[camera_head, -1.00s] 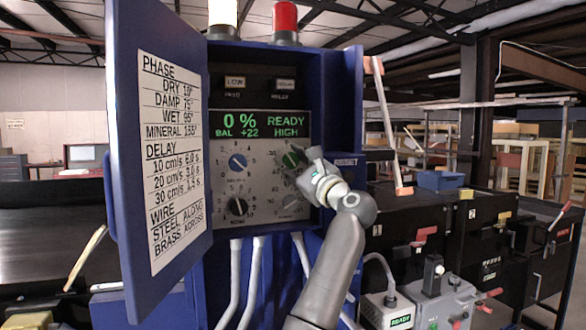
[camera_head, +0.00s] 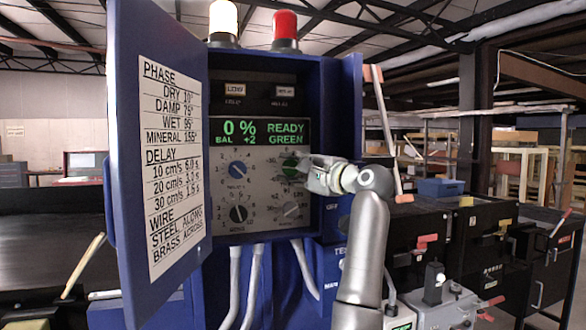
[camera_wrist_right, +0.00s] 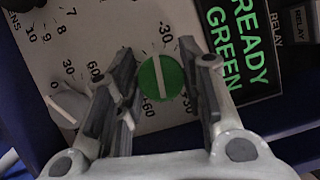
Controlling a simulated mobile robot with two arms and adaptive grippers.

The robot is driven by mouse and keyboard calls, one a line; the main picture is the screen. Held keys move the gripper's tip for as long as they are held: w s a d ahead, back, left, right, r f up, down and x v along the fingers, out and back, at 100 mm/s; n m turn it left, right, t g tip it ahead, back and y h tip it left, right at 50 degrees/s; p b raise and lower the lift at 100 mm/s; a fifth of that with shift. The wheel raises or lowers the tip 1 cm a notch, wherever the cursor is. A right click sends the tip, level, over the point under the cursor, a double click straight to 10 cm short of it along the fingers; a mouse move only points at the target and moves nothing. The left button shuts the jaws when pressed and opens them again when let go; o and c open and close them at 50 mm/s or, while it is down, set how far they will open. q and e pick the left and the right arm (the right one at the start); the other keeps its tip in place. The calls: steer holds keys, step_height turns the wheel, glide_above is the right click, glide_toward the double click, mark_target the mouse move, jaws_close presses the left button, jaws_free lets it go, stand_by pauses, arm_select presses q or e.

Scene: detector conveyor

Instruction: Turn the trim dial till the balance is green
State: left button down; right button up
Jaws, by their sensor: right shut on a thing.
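The green trim dial (camera_head: 290,168) is at the upper right of the panel's dials, inside the open blue cabinet. In the right wrist view the dial (camera_wrist_right: 160,78) is round and green with a white pointer line, on a scale with marks such as -30 and 60. My right gripper (camera_head: 304,172) is at the dial, its fingers on either side and shut on it. The fingers partly cover the dial in the head view. The display (camera_head: 262,132) reads 0 %, BAL +2, READY GREEN in green letters. My left gripper is not in view.
A blue dial (camera_head: 237,168) and a black dial (camera_head: 238,213) are left of the trim dial; a grey dial (camera_head: 291,210) is below it. The cabinet door (camera_head: 160,290) stands open at left with a printed chart. White and red lamps are on top.

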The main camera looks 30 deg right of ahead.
steer(key=shift+r+n, duration=0.1)
steer(key=shift+n, duration=0.3)
steer(key=o, duration=0.7)
steer(key=shift+c, duration=0.2)
steer(key=o, duration=0.3)
steer(key=shift+w, duration=0.1)
steer(key=s, duration=0.4)
steer(key=s+d, duration=0.1)
steer(key=s, duration=0.3)
steer(key=s+d, duration=0.1)
steer(key=s, duration=0.3)
steer(key=shift+f, duration=0.3)
